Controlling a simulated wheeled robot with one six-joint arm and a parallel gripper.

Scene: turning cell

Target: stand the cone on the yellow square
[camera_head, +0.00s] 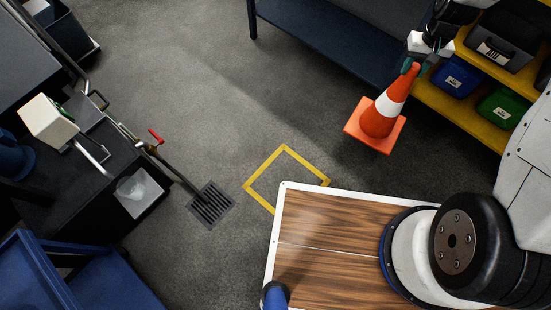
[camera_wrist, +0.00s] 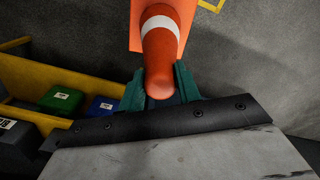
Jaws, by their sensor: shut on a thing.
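The orange cone (camera_head: 381,116) with a white band and a square base is at the upper right of the head view, right of the yellow square. My gripper (camera_head: 412,67) is shut on the cone's top end. In the wrist view the cone (camera_wrist: 160,52) sits between the green fingers of my gripper (camera_wrist: 160,88), its base pointing away. Whether the base touches the floor I cannot tell. The yellow square (camera_head: 247,178) is an outline on the floor, its near corner hidden behind my wooden-topped base. A yellow corner (camera_wrist: 211,6) shows at the top of the wrist view.
A yellow shelf (camera_head: 455,115) with blue, green and black bins stands close to the right of the cone. A dark blue bench (camera_head: 330,40) is behind. A floor drain (camera_head: 210,205) lies left of the square. Open floor lies between cone and square.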

